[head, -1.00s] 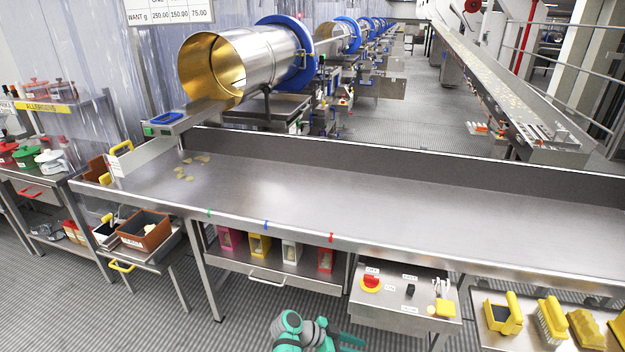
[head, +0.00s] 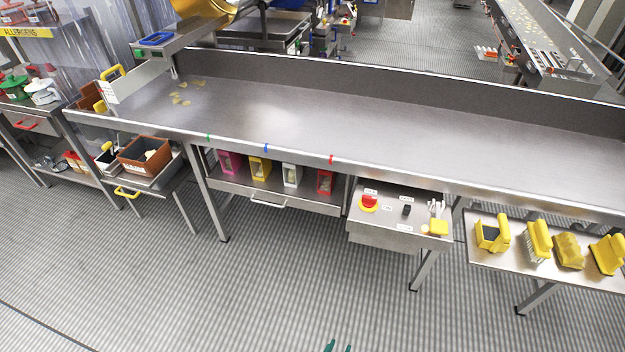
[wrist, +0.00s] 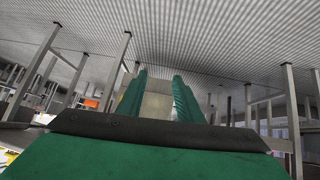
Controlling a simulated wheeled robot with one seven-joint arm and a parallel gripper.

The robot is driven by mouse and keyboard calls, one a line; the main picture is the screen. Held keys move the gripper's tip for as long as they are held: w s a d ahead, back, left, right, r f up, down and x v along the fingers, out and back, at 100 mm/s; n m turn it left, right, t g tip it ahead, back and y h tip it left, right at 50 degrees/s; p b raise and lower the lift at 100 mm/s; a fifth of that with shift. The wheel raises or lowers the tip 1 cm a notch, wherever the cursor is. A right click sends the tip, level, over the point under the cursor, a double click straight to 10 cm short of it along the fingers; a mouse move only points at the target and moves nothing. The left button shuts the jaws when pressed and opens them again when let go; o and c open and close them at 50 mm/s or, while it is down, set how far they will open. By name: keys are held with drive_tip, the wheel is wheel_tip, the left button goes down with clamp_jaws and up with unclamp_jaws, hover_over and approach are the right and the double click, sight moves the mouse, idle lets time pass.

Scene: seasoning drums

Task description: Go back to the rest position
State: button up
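My gripper (head: 338,347) shows only as two teal fingertips at the bottom edge of the head view, over the floor in front of the table. In the wrist view its two green fingers (wrist: 159,76) stand apart with a gap between them. A pale beige surface shows in the gap; I cannot tell what it is. I see nothing held between the fingertips. The rest of my arm is out of the head view.
The long steel table (head: 330,140) has a few chips (head: 183,98) at its left. A control panel (head: 400,212) and a shelf with yellow brushes (head: 538,240) are at the front right. An orange-brown bin (head: 143,156) is at left. The front floor (head: 230,290) is clear.

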drive_tip(key=s+a+r+n+t+y, duration=0.35)
drive_tip(key=s+a+r, duration=0.25)
drive_tip(key=s+r, duration=0.65)
drive_tip(key=s+a+r+t, duration=0.1)
drive_tip(key=s+r, duration=0.3)
drive_tip(key=r, duration=0.5)
drive_tip(key=s+a+r+t, duration=0.1)
drive_tip(key=s+r+t, duration=0.1)
drive_tip(key=r, duration=0.8)
drive_tip(key=shift+s+a+t+y, duration=0.2)
drive_tip(key=shift+s+t+y, duration=0.15)
drive_tip(key=shift+s, duration=0.5)
